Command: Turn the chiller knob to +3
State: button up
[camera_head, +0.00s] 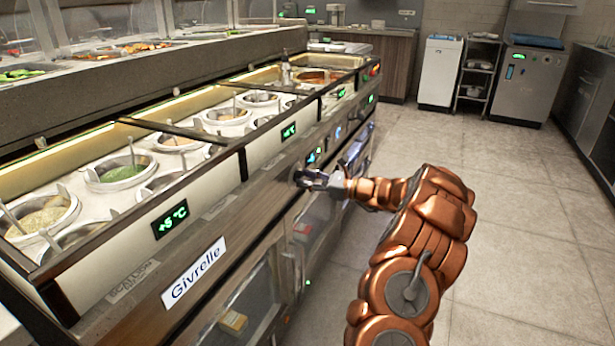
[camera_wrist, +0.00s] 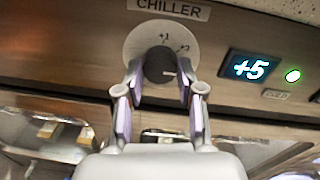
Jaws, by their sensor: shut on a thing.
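The chiller knob (camera_wrist: 160,66) is a dark round knob on a pale round dial plate (camera_wrist: 138,42) below a "CHILLER" label (camera_wrist: 169,9) in the wrist view. Marks including "+1" and "+3" show on the plate. My gripper (camera_wrist: 158,82) is shut on the knob, one finger on each side. The display (camera_wrist: 249,67) to the right reads "+5", with a green light (camera_wrist: 293,75) beside it. In the head view my gripper (camera_head: 312,178) is at the counter's front panel, and it hides the knob there.
The counter (camera_head: 215,215) holds several sauce wells with ladles (camera_head: 122,172). A "+5 °C" display (camera_head: 170,219) and a "Givrelle" sign (camera_head: 194,272) are on its front. Glass doors (camera_head: 250,300) lie below. The tiled floor (camera_head: 520,215) to the right is clear.

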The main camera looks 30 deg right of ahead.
jog(key=shift+n+b, duration=1.4)
jog(key=shift+n, duration=2.4)
jog(key=o, duration=1.2)
jog(key=shift+c, duration=0.2)
jog(key=v, duration=1.2)
jog(key=shift+r, duration=0.25)
